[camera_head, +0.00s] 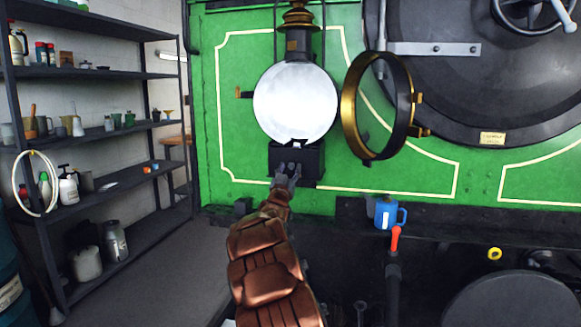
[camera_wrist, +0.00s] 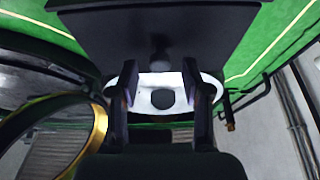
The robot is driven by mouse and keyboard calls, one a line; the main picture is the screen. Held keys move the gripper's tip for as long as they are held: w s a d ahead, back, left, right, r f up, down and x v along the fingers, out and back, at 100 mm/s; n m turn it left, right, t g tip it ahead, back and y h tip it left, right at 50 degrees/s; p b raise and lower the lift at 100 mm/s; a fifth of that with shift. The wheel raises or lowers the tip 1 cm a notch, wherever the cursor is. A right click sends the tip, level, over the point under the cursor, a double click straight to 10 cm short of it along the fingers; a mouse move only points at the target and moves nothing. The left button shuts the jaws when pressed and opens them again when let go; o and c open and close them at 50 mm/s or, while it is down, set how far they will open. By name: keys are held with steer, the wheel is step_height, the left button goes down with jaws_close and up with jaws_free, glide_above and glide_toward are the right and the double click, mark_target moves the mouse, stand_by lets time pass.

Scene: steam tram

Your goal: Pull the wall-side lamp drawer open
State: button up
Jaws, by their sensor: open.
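The lamp drawer is a black box (camera_head: 312,160) under the round bright lamp (camera_head: 296,102) on the green tram front; its front looks closed. In the wrist view the drawer (camera_wrist: 160,28) fills the top, with a small dark knob (camera_wrist: 160,52) at the middle of its lower part. My gripper (camera_head: 287,169) is right in front of the drawer in the head view and covers part of it. In the wrist view my gripper (camera_wrist: 160,68) is open, with one finger on each side of the knob. I cannot tell whether the fingers touch it.
A brass-rimmed lamp ring (camera_head: 348,108) stands swung out to the right of the lamp. A blue mug (camera_head: 386,213) and a red-topped lever (camera_head: 395,240) are at lower right. Loaded shelves (camera_head: 95,115) stand along the left wall. Floor (camera_head: 150,255) between shelves and tram is clear.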

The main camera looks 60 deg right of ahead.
steer(key=shift+w+d+r, duration=0.2)
steer(key=shift+w+d, duration=0.05)
steer(key=shift+d, duration=0.4)
jaws_close()
stand_by(0.4)
